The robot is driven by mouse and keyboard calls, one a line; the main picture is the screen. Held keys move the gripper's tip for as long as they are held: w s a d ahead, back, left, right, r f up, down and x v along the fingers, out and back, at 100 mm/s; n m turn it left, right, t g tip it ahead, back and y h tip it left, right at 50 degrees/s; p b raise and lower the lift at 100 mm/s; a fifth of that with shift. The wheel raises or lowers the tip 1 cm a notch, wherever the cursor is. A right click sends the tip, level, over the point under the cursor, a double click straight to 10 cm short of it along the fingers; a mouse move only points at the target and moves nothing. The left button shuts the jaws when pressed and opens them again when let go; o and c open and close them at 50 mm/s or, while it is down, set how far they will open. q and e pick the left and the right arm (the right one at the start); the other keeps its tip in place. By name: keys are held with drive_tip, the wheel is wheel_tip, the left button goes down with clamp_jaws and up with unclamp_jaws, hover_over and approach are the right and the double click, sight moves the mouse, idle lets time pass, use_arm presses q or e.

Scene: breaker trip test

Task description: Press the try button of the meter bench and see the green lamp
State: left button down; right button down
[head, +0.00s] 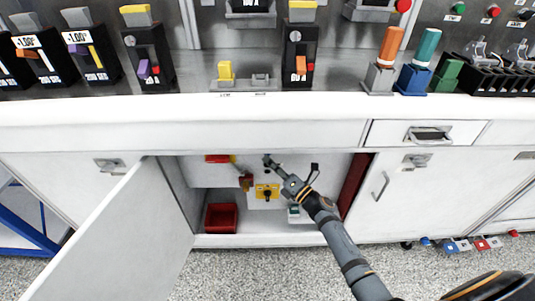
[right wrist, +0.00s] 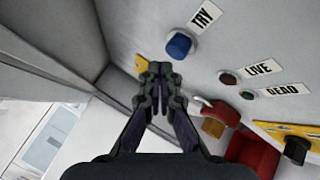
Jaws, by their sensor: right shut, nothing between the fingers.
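A blue round try button (right wrist: 179,45) sits on a pale panel in the right wrist view, next to a TRY label (right wrist: 206,17). A small lamp (right wrist: 227,78) sits by the LIVE label and another (right wrist: 247,95) by the DEAD label. Both look dark, and their colours are hard to tell. My right gripper (right wrist: 158,76) is shut and empty, its tips just short of the button in the picture; contact cannot be seen. In the head view my right gripper (head: 268,160) reaches into the open cabinet below the bench. My left gripper is not in view.
The cabinet's open door (head: 125,235) swings out at the left. Inside are a red bin (head: 221,218) and a yellow plate with a black knob (head: 267,191). The white bench edge (head: 250,107) runs above, with several breakers standing on the bench.

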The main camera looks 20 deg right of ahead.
drive_tip(key=shift+w, duration=0.1)
idle(0.6)
drive_tip(key=shift+w+d, duration=0.15)
drive_tip(key=shift+w, duration=0.2)
drive_tip(key=shift+w+d+b, duration=0.1)
drive_tip(key=shift+w+b, duration=0.35)
idle(0.6)
idle(0.3)
drive_tip(key=shift+s+a+p, duration=0.25)
drive_tip(key=shift+s+p, duration=0.05)
drive_tip(key=shift+s, duration=0.6)
drive_tip(key=s, duration=0.2)
drive_tip(key=s+a+p, duration=0.1)
drive_tip(key=s, duration=0.1)
drive_tip(key=shift+s+a, duration=0.2)
drive_tip(key=shift+s, duration=0.2)
